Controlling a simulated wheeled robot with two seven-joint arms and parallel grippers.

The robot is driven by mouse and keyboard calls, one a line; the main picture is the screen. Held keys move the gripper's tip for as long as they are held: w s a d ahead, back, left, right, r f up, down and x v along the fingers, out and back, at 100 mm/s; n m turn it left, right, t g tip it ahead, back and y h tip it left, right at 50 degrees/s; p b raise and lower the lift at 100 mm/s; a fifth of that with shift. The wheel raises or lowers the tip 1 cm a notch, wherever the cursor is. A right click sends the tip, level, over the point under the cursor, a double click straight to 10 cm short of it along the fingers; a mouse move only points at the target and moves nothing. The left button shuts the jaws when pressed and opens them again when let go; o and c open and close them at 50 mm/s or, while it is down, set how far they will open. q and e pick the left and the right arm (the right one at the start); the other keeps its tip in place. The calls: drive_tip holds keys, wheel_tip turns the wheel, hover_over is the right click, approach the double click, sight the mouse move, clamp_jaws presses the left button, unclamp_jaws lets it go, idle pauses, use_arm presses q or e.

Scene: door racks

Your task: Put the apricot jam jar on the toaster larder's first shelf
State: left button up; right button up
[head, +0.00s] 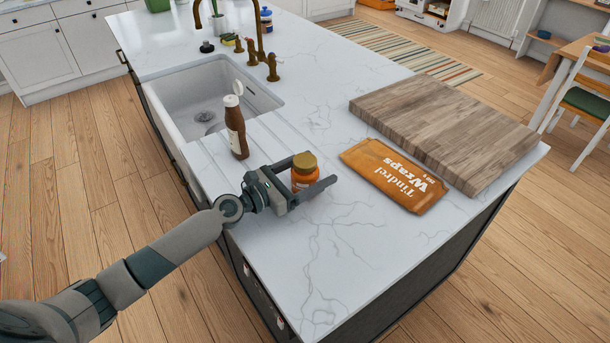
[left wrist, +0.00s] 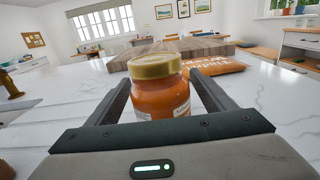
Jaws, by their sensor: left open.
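The apricot jam jar (head: 304,173), orange with a gold lid, stands upright on the white marble island counter. My left gripper (head: 312,178) is open, with its two fingers on either side of the jar. In the left wrist view the jar (left wrist: 158,92) stands between the fingers, with a gap at its sides. The lower part of the jar is hidden by the gripper. My right gripper is not in view. I cannot see the toaster larder or its first shelf in these views.
A brown bottle with a white cap (head: 235,128) stands close behind the gripper, beside the sink (head: 190,93). An orange wraps packet (head: 393,174) and a wooden board (head: 440,125) lie to the right. The counter's front (head: 330,260) is clear.

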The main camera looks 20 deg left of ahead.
use_arm(q)
drive_tip(key=shift+x, duration=0.85)
drive_tip(key=shift+c, duration=0.2)
drive_tip(key=c, duration=1.7)
drive_tip(key=shift+o, duration=0.2)
drive_tip(key=shift+r, duration=0.15)
